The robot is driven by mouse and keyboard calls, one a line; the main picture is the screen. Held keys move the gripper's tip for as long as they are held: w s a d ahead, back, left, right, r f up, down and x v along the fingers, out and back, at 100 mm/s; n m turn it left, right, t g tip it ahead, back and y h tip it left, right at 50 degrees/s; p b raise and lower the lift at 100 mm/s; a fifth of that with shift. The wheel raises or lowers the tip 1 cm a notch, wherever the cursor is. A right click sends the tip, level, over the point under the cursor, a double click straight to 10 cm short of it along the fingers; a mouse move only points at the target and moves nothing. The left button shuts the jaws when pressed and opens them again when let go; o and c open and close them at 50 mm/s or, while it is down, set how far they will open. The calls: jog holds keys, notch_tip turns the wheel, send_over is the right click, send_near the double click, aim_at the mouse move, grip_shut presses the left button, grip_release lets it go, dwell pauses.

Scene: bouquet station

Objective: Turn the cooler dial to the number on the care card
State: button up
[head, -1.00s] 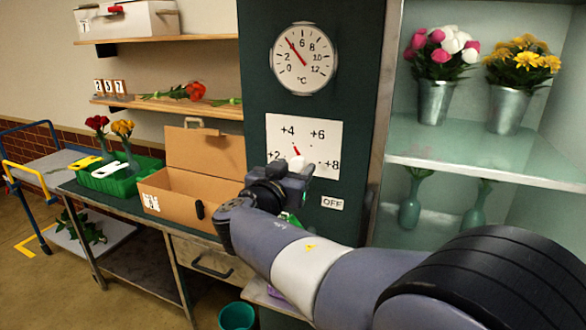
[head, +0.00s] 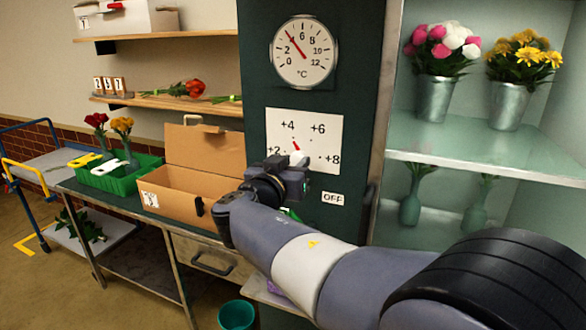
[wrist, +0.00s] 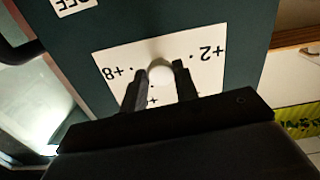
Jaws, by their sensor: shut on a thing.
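The cooler dial is a white knob with a red pointer (head: 296,146) on a white plate (head: 326,127) marked +2, +4, +6 and +8. The pointer's visible part points up, near +4; the lower dial is hidden by my gripper. My gripper (head: 300,168) reaches the dial from below. In the wrist view the white knob (wrist: 160,73) sits between my two dark fingers, which are shut on it. That view shows the plate upside down, with +8 left and +2 right. I cannot make out a care card for certain.
A round thermometer (head: 303,52) above the plate has its red needle near 4. An OFF label (head: 333,198) is at lower right. An open cardboard box (head: 185,190) and a green crate (head: 112,182) stand on the bench at left. Glass shelves (head: 480,160) with flowers are at right.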

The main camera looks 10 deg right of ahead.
jog(key=n+b, duration=0.2)
jog(key=b, duration=0.1)
jog(key=shift+f, duration=0.25)
jog(key=n+b, duration=0.2)
jog(key=n, duration=0.1)
jog(key=shift+r, duration=0.1)
jog(key=n+b, duration=0.1)
jog(key=n, duration=0.2)
jog(key=n+b, duration=0.1)
jog(key=n, duration=0.1)
jog(key=shift+r+n, duration=0.2)
jog(key=shift+n, duration=0.5)
jog(key=o, duration=1)
jog(key=shift+c, duration=0.2)
jog(key=shift+s, duration=0.1)
jog(key=b+v, duration=0.2)
jog(key=v, duration=0.8)
jog(key=shift+s+a, duration=0.2)
jog(key=shift+s, duration=0.1)
